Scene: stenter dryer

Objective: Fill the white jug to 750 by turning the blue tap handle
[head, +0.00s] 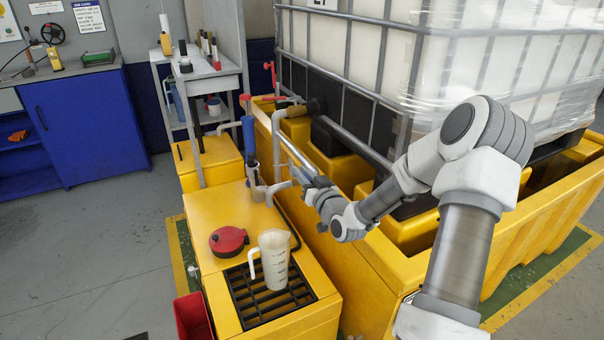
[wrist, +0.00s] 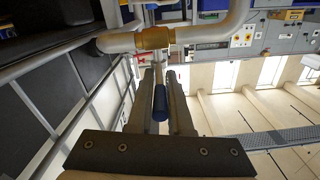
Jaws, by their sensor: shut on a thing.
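The white jug (head: 273,258) stands upright on a black grate (head: 250,312), its handle to the left. It has scale marks, but the level inside cannot be read. A grey curved spout (head: 278,188) shows behind and above the jug; no stream is visible. My gripper (head: 306,178) is beside the tap pipework. In the wrist view my gripper (wrist: 161,80) is shut on the blue tap handle (wrist: 160,103), which lies between its fingers. A brass valve body (wrist: 152,38) is beyond the fingertips. The handle's grip is hidden by my gripper in the head view.
A blue upright cylinder (head: 249,135) stands behind the spout. A caged white tank (head: 360,50) is at the back right. The grey floor (head: 90,240) at left is clear.

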